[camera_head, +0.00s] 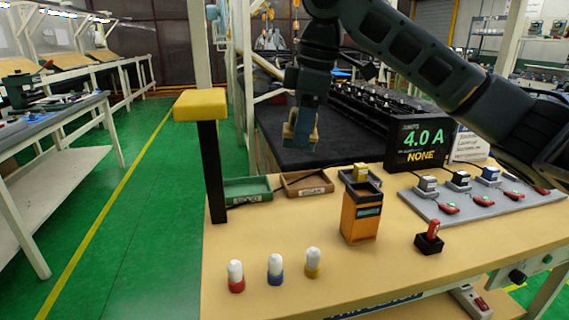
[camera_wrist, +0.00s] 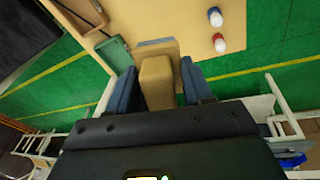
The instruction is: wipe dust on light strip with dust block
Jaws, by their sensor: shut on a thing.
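My gripper (camera_head: 300,138) is shut on a tan block, which I take to be the dust block (camera_wrist: 157,80). In the wrist view the block sits between the two blue fingers of my gripper (camera_wrist: 158,84). In the head view my gripper hangs in the air, above and behind the trays, with the block at its lower end. A blue-grey edge and a wider tan face show just beyond the block in the wrist view; I cannot tell what they belong to. I cannot pick out the light strip or any dust for sure.
On the wooden bench (camera_head: 270,285) are a yellow-topped dark post (camera_head: 212,165), a green tray (camera_head: 247,190), a brown tray (camera_head: 306,184), an orange box (camera_head: 360,215), small capped bottles (camera_head: 275,270) and a grey clip board (camera_head: 480,206). A display (camera_head: 420,142) reads 4.0 A, NONE.

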